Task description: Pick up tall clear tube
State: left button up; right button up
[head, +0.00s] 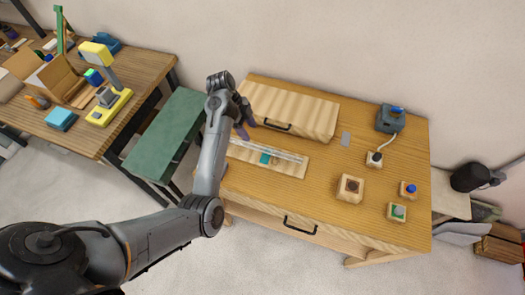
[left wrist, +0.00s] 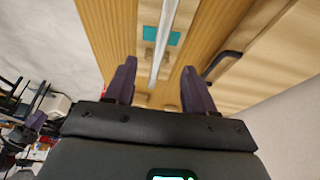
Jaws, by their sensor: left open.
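The tall clear tube (head: 284,153) lies lengthwise along a pale wooden board (head: 291,170) on the table, with a teal patch (head: 265,158) by its middle. In the left wrist view the tube (left wrist: 163,40) runs up the picture between the finger lines, beside the teal patch (left wrist: 174,38). My left gripper (head: 243,127) is open, near the tube's left end; its purple fingers (left wrist: 158,68) show empty in the wrist view. The gap between fingers and tube is hard to judge. The near end of the tube is partly hidden. My right gripper is not in view.
A wooden case (head: 295,107) with a dark handle stands just behind the board. Small button blocks (head: 350,188) and a grey box (head: 390,119) with a cable are on the table's right.

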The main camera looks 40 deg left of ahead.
aim_at(260, 147)
pick_arm(q)
jog(key=x, duration=0.5)
jog(key=shift+w+d+r, duration=0.1)
jog(key=shift+w, duration=0.2)
jog(key=shift+p+x, duration=0.6)
jog(key=shift+x, duration=2)
jog(key=shift+s, duration=0.1)
jog(key=shift+c, duration=0.3)
grip_shut()
